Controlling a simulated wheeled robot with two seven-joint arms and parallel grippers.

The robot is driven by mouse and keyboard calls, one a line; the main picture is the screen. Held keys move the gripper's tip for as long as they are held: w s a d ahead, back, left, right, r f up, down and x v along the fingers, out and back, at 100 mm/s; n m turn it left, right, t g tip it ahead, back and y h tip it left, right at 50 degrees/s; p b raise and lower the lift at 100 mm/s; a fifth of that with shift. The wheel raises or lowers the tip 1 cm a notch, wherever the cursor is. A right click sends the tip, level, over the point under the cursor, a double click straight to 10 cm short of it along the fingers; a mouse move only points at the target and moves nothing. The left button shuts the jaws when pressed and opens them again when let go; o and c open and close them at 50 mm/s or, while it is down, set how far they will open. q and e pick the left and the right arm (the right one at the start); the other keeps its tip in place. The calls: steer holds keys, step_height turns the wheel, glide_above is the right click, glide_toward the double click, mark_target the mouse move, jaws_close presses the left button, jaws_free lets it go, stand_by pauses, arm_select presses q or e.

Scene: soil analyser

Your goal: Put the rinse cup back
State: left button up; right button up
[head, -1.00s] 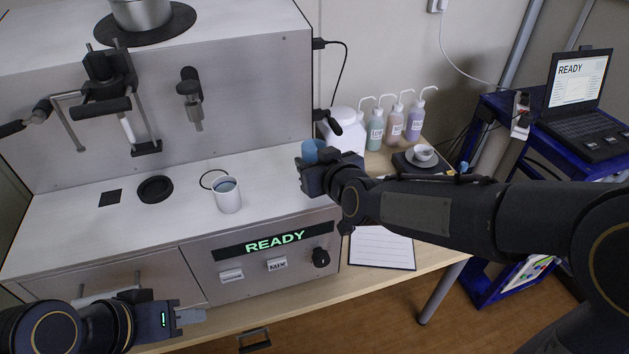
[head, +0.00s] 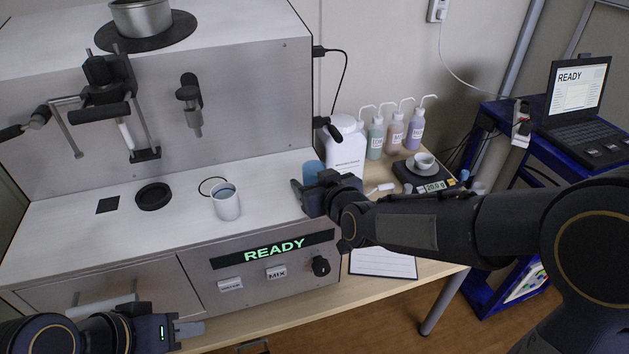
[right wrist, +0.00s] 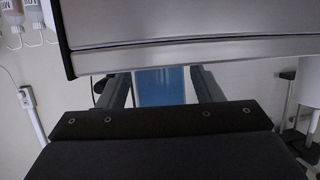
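The blue cup (head: 313,172), which I take for the rinse cup, is at the right end of the analyser's white deck (head: 265,185). My right gripper (head: 308,193) is low in front of it and hides its lower part, so its contact with the deck is hidden. In the right wrist view the blue cup (right wrist: 160,87) shows between the two fingers, with a narrow gap on each side. That gripper looks open around it. My left gripper (head: 190,328) is at the lower left, in front of the drawer, away from the cup; its finger opening is unclear.
A white mug (head: 227,206) stands on the deck, left of the blue cup. A white jug (head: 345,150) and several wash bottles (head: 395,135) stand behind my right arm. A scale (head: 408,176) carries a small white bowl (head: 424,161). A clipboard (head: 383,263) lies on the table.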

steer(key=shift+s+r, duration=0.15)
steer(key=shift+r, duration=0.15)
steer(key=p+v, duration=0.3)
steer(key=v, duration=0.8)
steer(key=s+d+f+m+g+h, duration=0.1)
steer(key=s+d+f+m+g, duration=0.1)
steer(key=s+d, duration=0.6)
steer(key=s+d+f+m+g+h, duration=0.1)
steer(key=s+d+m+g, duration=0.3)
steer(key=s+d, duration=0.4)
steer(key=s+f+g, duration=0.1)
steer(key=s, duration=0.3)
steer(key=shift+s+f+m, duration=0.2)
steer(key=shift+f+m, duration=0.15)
steer(key=shift+m, duration=0.05)
